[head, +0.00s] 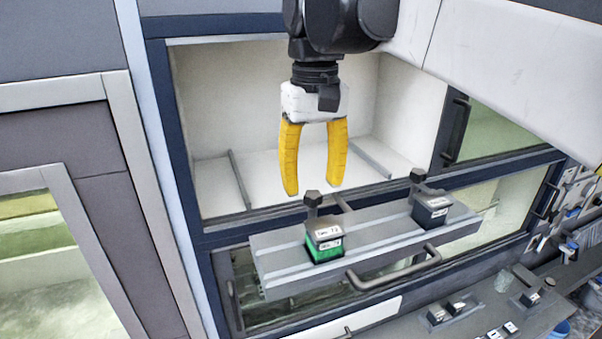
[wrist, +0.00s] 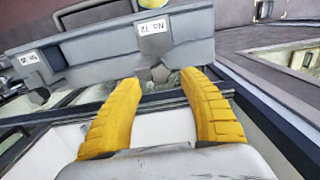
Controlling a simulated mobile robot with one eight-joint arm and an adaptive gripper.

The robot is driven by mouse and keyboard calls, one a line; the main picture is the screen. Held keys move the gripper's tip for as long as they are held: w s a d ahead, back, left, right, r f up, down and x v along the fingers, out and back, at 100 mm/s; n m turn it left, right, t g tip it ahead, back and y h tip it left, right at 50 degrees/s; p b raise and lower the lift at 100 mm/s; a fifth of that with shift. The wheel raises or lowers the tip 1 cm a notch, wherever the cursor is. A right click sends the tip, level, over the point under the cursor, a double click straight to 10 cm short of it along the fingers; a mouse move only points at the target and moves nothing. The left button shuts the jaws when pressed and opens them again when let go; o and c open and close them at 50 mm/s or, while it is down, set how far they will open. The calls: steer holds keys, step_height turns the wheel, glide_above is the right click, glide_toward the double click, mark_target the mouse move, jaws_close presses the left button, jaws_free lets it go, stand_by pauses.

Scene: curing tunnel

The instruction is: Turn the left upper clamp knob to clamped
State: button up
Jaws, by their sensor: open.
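The left upper clamp knob (head: 312,199) is a dark faceted knob on a short post at the back edge of the grey upper shelf (head: 290,279). It also shows in the wrist view (wrist: 160,73), between and just beyond the fingertips. My gripper (head: 314,188) has two yellow fingers pointing down, open and empty, just above and around the knob's place in the head view. Touch cannot be told. A labelled black and green block (head: 324,243) sits in front of this knob. Whether the knob stands clamped is not clear.
A second dark knob (head: 417,175) stands right on the same shelf, behind a dark labelled block (head: 433,209). A bar handle (head: 392,272) juts from the shelf front. The white open chamber (head: 270,110) lies behind my gripper. A lower shelf (head: 400,329) holds small blocks.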

steer(key=shift+s+f, duration=0.6)
steer(key=shift+f, duration=0.35)
steer(key=shift+w+f, duration=0.2)
steer(key=shift+w, duration=0.2)
steer(key=shift+s+r, duration=0.1)
steer(key=shift+s, duration=0.1)
jaws_close()
